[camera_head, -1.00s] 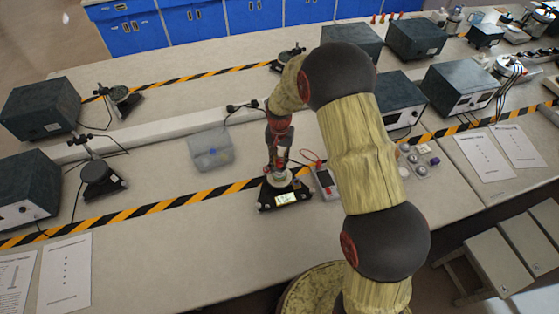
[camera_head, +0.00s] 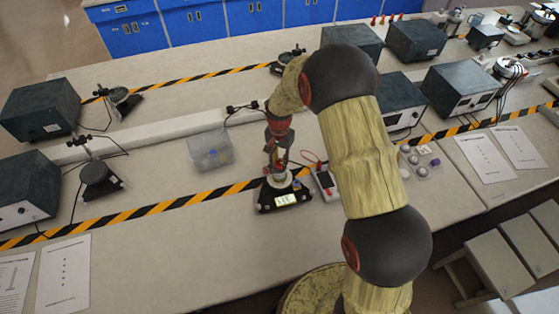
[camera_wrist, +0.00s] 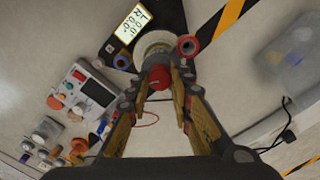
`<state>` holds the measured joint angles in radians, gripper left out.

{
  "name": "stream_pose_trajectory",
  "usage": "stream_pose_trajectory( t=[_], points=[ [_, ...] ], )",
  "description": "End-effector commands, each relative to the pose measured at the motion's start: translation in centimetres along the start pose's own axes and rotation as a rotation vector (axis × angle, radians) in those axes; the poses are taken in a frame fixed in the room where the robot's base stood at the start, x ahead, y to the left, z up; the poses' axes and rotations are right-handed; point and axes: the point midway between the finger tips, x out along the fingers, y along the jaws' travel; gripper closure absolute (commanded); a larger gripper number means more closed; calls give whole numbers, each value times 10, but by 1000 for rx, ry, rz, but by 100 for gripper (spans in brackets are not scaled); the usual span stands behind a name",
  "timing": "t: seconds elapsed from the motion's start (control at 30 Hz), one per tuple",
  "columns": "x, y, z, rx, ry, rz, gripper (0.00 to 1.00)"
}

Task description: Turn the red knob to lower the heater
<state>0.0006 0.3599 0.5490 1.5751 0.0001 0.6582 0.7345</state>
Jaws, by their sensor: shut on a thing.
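The heater apparatus (camera_head: 284,196) stands on the bench near the striped tape, with a black base and a lit display; its top is partly hidden by my gripper. In the wrist view its display (camera_wrist: 133,22) and a pale round part (camera_wrist: 153,42) show near the top. A red knob (camera_wrist: 160,77) sits between my fingers, just below the pale part. My gripper (camera_wrist: 158,88) is shut on this knob; the exact finger contact is hard to see. In the head view my gripper (camera_head: 277,160) comes down over the apparatus. A second red round part (camera_wrist: 187,46) is beside the right finger.
A handheld meter (camera_head: 325,184) lies close to the right of the apparatus. A clear plastic box (camera_head: 210,149) is to the left. Several small weights or caps (camera_head: 418,162) lie further right. Dark boxes (camera_head: 462,88) stand behind.

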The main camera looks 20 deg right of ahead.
Motion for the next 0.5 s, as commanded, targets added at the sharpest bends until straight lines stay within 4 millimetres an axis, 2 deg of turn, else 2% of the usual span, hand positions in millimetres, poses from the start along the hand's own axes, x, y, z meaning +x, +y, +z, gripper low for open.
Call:
stream_pose_trajectory(
  t=[0.33,0.5],
  points=[
    [0,0,-1,0,1,-1,60],
    [0,0,0,0,1,-1,60]
  ],
)
